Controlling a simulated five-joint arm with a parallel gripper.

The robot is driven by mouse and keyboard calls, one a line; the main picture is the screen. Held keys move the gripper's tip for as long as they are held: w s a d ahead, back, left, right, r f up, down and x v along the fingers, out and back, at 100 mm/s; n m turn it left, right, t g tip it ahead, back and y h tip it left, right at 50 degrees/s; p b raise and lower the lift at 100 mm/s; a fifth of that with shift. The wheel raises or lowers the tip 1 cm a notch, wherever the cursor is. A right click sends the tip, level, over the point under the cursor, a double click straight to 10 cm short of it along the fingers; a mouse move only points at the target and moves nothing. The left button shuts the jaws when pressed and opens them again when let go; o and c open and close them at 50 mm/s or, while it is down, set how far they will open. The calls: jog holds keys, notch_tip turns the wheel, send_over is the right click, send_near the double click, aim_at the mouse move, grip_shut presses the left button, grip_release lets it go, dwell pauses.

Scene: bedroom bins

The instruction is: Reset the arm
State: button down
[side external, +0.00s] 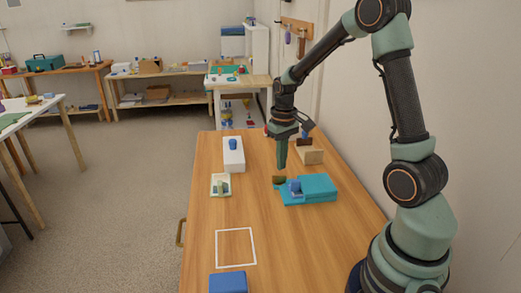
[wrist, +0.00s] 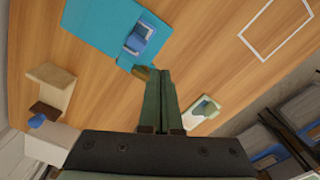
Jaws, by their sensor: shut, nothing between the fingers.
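My gripper (side external: 281,166) points down above the middle of the wooden table (side external: 205,215). In the wrist view its two green fingers (wrist: 158,76) lie together, shut and empty. Below and just beside the tips is a small brown-olive block (side external: 279,179), which also shows in the wrist view (wrist: 141,72). It sits at the edge of a teal board (side external: 318,186). A small blue object (side external: 294,187) stands on the board's near part. I cannot tell the exact gap between the fingertips and the brown block.
A white box (side external: 233,160) with a blue cup (side external: 233,144) stands left of my gripper, a small card tray (side external: 221,185) before it. A wooden holder (side external: 310,155) stands behind right. A white square outline (side external: 217,248) lies on clear table; a blue box (side external: 228,283) is in front.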

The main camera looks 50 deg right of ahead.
jog(key=s+a+r+n+t, duration=0.1)
jog(key=s+a+r+t, duration=0.1)
jog(key=s+a+r, duration=0.2)
jog(key=s+a+r+n+t, duration=0.2)
jog(key=s+a+r+t, duration=0.1)
jog(key=a+r, duration=0.7)
jog(key=shift+s+a+r+t, duration=0.3)
jog(key=shift+s+a+r, duration=0.1)
jog(key=shift+s+a, duration=0.45)
